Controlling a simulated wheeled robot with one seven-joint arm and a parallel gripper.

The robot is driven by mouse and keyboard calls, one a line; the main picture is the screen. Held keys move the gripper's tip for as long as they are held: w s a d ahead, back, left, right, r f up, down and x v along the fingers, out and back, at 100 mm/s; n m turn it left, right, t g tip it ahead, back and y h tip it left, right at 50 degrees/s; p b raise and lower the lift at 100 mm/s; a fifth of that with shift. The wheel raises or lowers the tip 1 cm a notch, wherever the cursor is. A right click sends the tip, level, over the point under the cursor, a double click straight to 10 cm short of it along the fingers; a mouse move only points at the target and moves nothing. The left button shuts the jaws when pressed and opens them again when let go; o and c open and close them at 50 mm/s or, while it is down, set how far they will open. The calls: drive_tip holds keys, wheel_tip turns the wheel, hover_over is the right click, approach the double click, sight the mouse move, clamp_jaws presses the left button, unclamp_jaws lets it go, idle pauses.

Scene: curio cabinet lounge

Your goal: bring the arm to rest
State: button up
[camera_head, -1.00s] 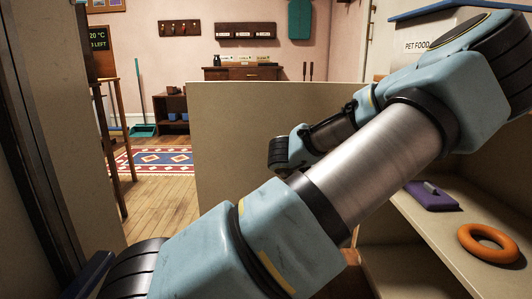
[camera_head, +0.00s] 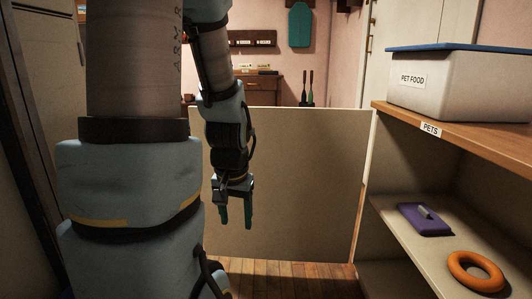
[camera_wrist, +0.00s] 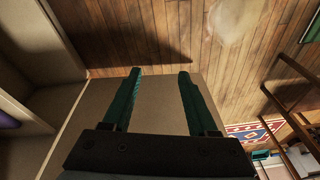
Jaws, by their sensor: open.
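My gripper (camera_head: 236,212) hangs fingers down in the head view, in front of the beige panel (camera_head: 300,180). Its two dark green fingers are apart with nothing between them. In the wrist view my gripper (camera_wrist: 158,85) also shows open and empty, with the beige panel and wooden floor beyond the fingers. My arm fills the left of the head view and hides what is behind it.
At right, a shelf unit (camera_head: 450,134) labelled PETS bears a PET FOOD bin (camera_head: 455,90). A purple item (camera_head: 424,219) and an orange ring (camera_head: 475,272) lie on a lower shelf. A patterned rug (camera_wrist: 255,130) shows in the wrist view.

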drive_tip(key=shift+n+g, duration=0.3)
drive_tip(key=shift+n, duration=0.5)
drive_tip(key=s+r+p, duration=0.1)
drive_tip(key=s+r, duration=0.2)
drive_tip(key=shift+d, duration=0.15)
drive_tip(key=r+p, duration=3.7)
drive_tip(key=shift+w, duration=0.2)
